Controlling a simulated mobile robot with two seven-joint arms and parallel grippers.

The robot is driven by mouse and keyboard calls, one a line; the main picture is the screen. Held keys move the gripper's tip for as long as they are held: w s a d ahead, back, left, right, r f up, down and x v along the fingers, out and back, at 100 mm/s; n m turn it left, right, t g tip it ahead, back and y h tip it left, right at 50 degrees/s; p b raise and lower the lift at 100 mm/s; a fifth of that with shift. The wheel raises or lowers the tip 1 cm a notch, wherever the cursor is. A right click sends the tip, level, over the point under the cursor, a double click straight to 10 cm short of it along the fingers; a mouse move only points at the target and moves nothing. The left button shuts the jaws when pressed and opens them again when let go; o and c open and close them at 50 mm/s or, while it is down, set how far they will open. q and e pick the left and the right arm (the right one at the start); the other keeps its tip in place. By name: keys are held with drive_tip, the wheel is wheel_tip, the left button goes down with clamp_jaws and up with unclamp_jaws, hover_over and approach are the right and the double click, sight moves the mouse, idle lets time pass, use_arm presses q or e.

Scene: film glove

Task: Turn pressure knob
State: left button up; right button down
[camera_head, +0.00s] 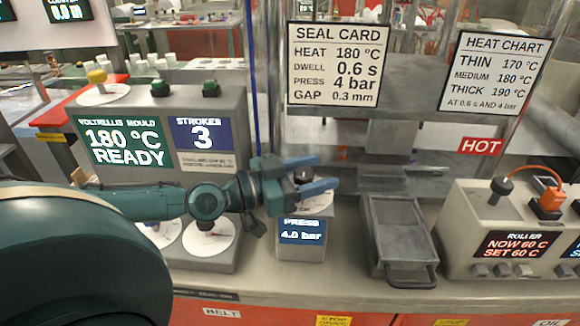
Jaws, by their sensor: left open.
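The pressure unit stands on the bench in the middle, with a small blue display (302,238) on its front reading PRESS 4.0 bar. Its dark knob (302,174) sits over a pale dial on top, partly hidden by my gripper. My left gripper (328,172) reaches in from the left and is open, with its two blue fingers on either side of the knob. I cannot tell whether either finger touches it. My right gripper is not in view.
A grey box (240,119) left of the knob reads 180 °C READY and STROKES 3. To the right are a metal tray (417,261) and a roller unit (468,215) reading NOW 60 C. A seal card (334,64) above lists PRESS 4 bar. A red HOT label (481,146) hangs behind.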

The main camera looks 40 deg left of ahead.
sight(294, 177)
use_arm(q)
drive_tip(key=shift+s+a+f, duration=0.15)
drive_tip(key=shift+s+a, duration=0.5)
drive_tip(key=shift+s, duration=0.35)
drive_tip(key=shift+s+r, duration=0.2)
drive_tip(key=shift+r, duration=0.05)
drive_tip(key=shift+s+a+p, duration=0.25)
drive_tip(key=shift+p, duration=0.4)
drive_tip(key=shift+s+a+p, duration=0.25)
drive_tip(key=shift+s+p, duration=0.05)
drive_tip(key=p+v, duration=0.4)
drive_tip(key=v, duration=0.4)
drive_tip(key=shift+s+a+p, duration=0.15)
drive_tip(key=shift+s+p, duration=0.2)
drive_tip(key=shift+s, duration=0.05)
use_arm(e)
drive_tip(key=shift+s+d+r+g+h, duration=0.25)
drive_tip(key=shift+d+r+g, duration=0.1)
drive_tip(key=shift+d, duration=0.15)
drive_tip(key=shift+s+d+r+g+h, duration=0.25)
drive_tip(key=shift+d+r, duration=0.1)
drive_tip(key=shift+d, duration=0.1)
use_arm(q)
drive_tip(key=shift+f, duration=0.15)
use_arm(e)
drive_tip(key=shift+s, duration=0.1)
